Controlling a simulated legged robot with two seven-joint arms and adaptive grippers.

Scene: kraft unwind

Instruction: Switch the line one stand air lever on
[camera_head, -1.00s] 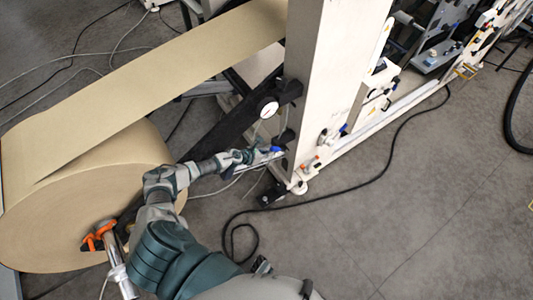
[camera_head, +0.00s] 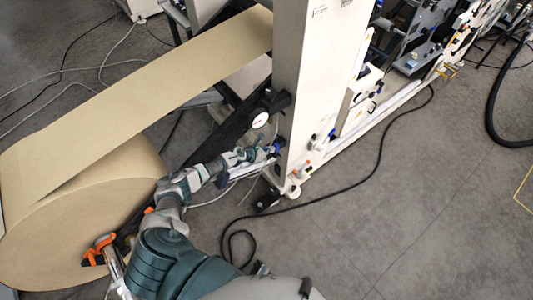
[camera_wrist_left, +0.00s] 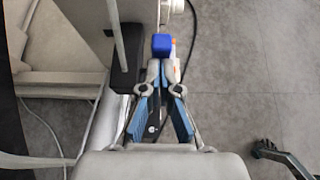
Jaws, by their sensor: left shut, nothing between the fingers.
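The air lever's blue end (camera_head: 277,149) shows beside the lower part of the white post of the stand. In the left wrist view the blue end (camera_wrist_left: 161,44) stands straight ahead of my fingertips. My left gripper (camera_head: 266,154) reaches in from the left, at the blue end. In the left wrist view its two fingers (camera_wrist_left: 162,72) are shut together at the tips with nothing between them. The tips look to be at or very near the blue end; I cannot tell whether they touch. The lever's body is mostly hidden behind the blue end. My right gripper is not in view.
A large kraft roll (camera_head: 75,225) and its paper web (camera_head: 140,90) lie left of my arm. The white post (camera_head: 312,90) rises right of the gripper. A black cable (camera_head: 340,198) crosses the open grey floor at right.

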